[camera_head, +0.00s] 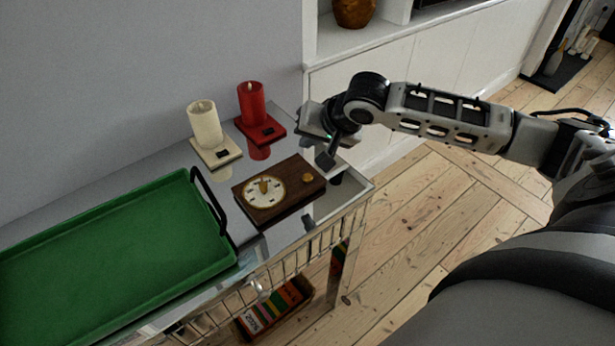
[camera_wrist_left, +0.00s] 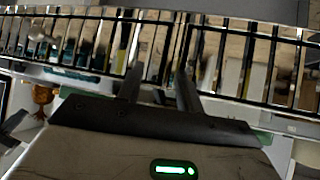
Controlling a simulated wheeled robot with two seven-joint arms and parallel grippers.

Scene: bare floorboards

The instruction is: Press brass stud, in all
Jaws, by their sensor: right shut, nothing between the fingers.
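The brass stud (camera_head: 307,178) is a small round knob on the right end of a dark wooden box (camera_head: 290,202). The box lies on the console top and has a cream dial (camera_head: 264,191) with a brass pointer. My right gripper (camera_head: 325,161) is shut and empty, pointing down just above and behind the stud, to its right in the picture. I see a gap between fingertips and stud in the head view, though depth is hard to judge. My left gripper (camera_wrist_left: 158,88) shows only in the left wrist view, its two fingers apart with nothing between them.
A green tray (camera_head: 205,262) with a black handle fills the left of the mirrored console. A cream candle (camera_head: 205,126) and a red candle (camera_head: 251,104) stand on small bases behind the box. A metal railing (camera_wrist_left: 225,60) passes close to the left fingers. Floorboards are clear at right.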

